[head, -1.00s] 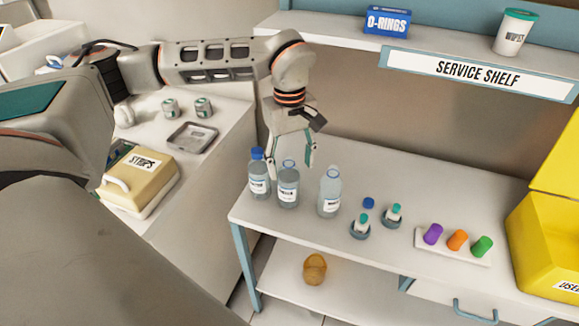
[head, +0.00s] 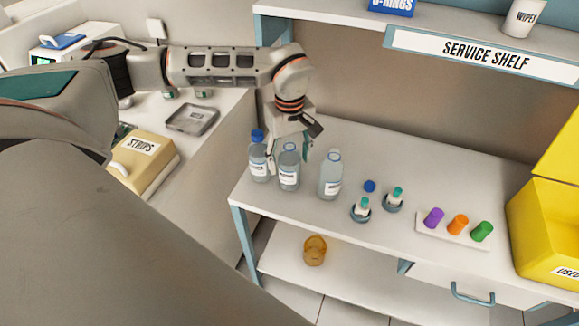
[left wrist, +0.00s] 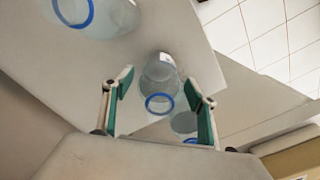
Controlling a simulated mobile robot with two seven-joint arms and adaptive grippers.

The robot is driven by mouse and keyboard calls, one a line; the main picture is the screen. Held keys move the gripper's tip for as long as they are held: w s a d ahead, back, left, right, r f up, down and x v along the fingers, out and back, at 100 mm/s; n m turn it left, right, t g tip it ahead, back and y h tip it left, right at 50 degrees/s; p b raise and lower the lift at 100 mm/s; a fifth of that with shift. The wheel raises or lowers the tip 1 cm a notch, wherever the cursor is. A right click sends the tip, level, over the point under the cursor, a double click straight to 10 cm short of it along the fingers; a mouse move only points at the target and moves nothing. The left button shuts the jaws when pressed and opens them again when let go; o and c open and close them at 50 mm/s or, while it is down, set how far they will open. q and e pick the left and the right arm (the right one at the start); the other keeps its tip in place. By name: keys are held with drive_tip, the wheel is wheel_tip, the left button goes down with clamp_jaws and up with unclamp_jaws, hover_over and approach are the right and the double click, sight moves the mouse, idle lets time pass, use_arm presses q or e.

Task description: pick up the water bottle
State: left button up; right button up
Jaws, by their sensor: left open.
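Three clear water bottles with white labels stand upright on the white table. The left bottle (head: 259,167) has a blue cap; the middle bottle (head: 289,178) and right bottle (head: 331,180) look uncapped. My left gripper (head: 289,161) is open, pointing down over the middle bottle, with one finger on each side of its upper part. In the left wrist view, the middle bottle (left wrist: 161,73), with a blue ring at its mouth, lies between the open fingers (left wrist: 159,84); contact cannot be told. Other bottles flank it closely. My right gripper is out of view.
A loose blue cap (head: 370,186), two small teal-topped vials (head: 362,207) and a rack with purple, orange and green pieces (head: 455,228) are to the right. A yellow bin (head: 545,230) stands at far right. An amber cup (head: 315,250) sits on the lower shelf.

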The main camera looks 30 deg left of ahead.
use_arm(q)
drive_tip(key=c, duration=1.4)
